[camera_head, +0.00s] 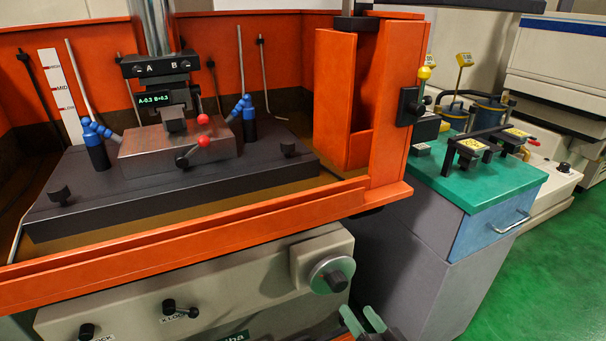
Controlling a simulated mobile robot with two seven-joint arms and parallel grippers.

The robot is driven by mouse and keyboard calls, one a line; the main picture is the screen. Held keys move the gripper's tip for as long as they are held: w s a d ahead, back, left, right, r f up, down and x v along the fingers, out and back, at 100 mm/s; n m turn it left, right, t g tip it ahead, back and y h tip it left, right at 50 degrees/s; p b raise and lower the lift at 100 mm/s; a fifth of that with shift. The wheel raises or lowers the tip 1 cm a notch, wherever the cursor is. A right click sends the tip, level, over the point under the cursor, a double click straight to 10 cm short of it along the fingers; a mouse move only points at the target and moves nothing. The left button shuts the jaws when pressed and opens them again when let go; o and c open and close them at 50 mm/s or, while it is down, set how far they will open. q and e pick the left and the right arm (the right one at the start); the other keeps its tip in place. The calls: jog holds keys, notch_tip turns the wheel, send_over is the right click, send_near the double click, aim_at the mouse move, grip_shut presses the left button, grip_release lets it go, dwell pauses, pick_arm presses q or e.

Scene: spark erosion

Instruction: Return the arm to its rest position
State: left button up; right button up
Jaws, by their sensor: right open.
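My right gripper (361,316) shows at the bottom edge, a little right of the middle. Its two greenish fingers are apart with nothing seen between them. It is in front of the machine's lower body, below the round handwheel (332,275) and left of the grey cabinet (425,265). Most of my right arm is below the frame. My left gripper and arm are not in view.
The orange machine tank (180,242) fills the left, with a dark table (240,178), a metal block (185,150) and red-knobbed levers inside. A green-topped cart (475,185) carries yellow-labelled tools at right. Green floor (550,260) is clear at lower right.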

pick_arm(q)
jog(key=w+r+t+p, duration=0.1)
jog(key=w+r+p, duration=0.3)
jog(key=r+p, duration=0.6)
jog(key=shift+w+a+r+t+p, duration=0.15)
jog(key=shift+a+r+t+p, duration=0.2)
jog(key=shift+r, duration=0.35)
pick_arm(e)
jog(key=s+d+f+n+g+h, duration=0.1)
jog(key=s+f+g, duration=0.1)
jog(key=s, duration=1)
jog(key=s+d+f+n+g+h, duration=0.1)
jog(key=s+d+n+g, duration=0.1)
jog(key=s, duration=1)
jog(key=s+d+f+n+g+h, duration=0.1)
jog(key=s+g, duration=0.3)
jog(key=s, duration=0.7)
jog(key=shift+s+d+f+n+h, duration=0.25)
jog(key=shift+s+f+n+h, duration=0.15)
jog(key=shift+f+n+h, duration=0.3)
jog(key=shift+f, duration=0.1)
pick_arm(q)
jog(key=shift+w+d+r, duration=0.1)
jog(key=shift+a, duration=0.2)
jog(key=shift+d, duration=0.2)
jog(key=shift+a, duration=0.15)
